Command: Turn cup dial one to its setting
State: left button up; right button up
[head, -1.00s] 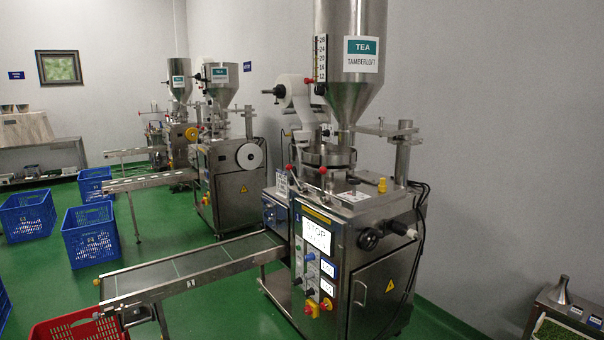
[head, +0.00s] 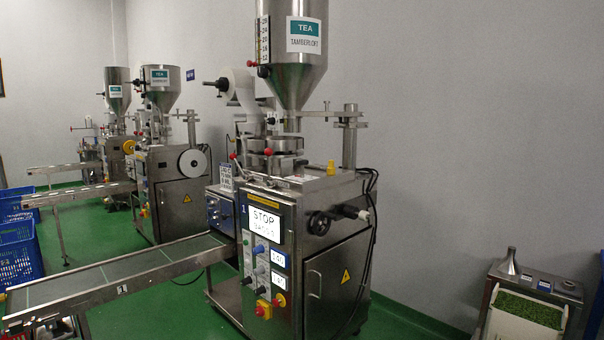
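The nearest packing machine (head: 270,250), marked 1, stands in the middle of the head view. Its screen (head: 264,221) reads STOP with a smaller line below. A black round handwheel (head: 320,223) is on the side face. The metal cup plate (head: 275,150) sits under the hopper (head: 290,70). I cannot tell which of these is the cup dial. Neither of my grippers is in view.
A conveyor (head: 120,276) runs left from the machine. Two similar machines (head: 178,195) stand behind at the left, with blue crates (head: 18,245). A bench with a tray of green leaf (head: 527,311) is at the right. Green floor is clear between.

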aim_at(301, 162)
jog(key=u, duration=0.45)
jog(key=k, duration=0.55)
jog(key=u, duration=1.3)
jog(key=i, duration=1.4)
jog(key=z, duration=0.8)
jog(key=i, duration=0.85)
jog(key=z, duration=0.95)
